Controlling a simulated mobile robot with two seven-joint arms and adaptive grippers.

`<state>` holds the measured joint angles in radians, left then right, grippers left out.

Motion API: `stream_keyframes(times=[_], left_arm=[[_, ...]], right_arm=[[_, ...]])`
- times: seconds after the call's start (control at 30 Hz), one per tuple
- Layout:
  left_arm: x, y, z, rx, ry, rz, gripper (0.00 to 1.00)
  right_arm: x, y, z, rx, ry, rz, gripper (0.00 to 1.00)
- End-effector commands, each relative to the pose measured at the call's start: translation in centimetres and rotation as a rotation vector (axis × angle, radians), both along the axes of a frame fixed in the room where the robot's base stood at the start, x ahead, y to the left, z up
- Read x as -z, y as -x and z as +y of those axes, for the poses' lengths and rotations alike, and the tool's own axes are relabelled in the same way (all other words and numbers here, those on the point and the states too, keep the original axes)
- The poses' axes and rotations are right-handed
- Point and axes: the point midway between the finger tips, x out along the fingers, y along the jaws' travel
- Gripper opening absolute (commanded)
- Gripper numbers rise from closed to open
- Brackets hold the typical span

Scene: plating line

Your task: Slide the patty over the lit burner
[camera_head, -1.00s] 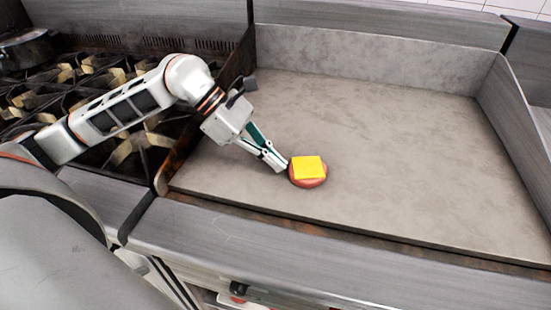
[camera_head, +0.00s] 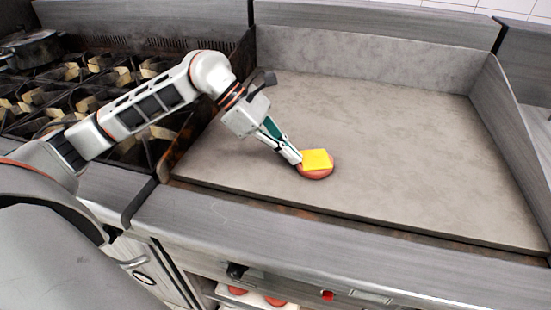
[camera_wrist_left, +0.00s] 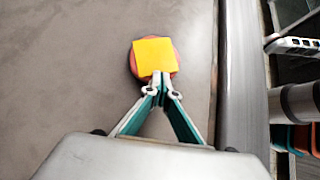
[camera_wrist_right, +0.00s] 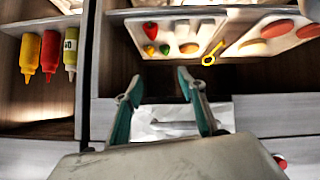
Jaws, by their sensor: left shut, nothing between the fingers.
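The reddish-brown patty (camera_head: 316,174) lies on the grey griddle (camera_head: 400,150), near its front edge and left of centre. A yellow square slice (camera_head: 318,159) covers most of its top. My left gripper (camera_head: 299,161) is shut and empty, with its fingertips against or very close to the patty's left side. In the left wrist view the closed fingertips (camera_wrist_left: 162,82) reach the edge of the patty (camera_wrist_left: 133,64), partly hiding it. My right gripper (camera_wrist_right: 158,85) shows only in its wrist view, open and empty in front of shelves. No flame is visible under the griddle.
A black burner range (camera_head: 80,95) with a pot (camera_head: 28,48) stands at the left. A red knob or light (camera_head: 327,295) sits on the front below the griddle. The griddle surface right of the patty is clear. Bottles (camera_wrist_right: 50,55) and food trays (camera_wrist_right: 175,35) stand near my right gripper.

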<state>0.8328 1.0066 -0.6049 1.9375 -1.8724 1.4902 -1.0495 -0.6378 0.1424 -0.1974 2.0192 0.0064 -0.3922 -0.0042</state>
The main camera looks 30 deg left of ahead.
Motion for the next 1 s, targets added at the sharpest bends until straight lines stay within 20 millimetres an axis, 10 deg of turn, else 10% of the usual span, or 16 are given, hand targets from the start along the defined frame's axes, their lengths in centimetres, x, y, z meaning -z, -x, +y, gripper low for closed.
stream_keyframes(times=[0.6,1.0], left_arm=[[-0.2,-5.2,-17.8,0.006,0.0,-0.001,0.0],[0.2,-6.4,-21.9,0.001,-0.003,0.002,0.0]], right_arm=[[-2.2,-1.0,0.8,0.001,-0.025,-0.022,0.4],[-1.2,0.2,0.6,0.003,-0.023,0.005,0.4]])
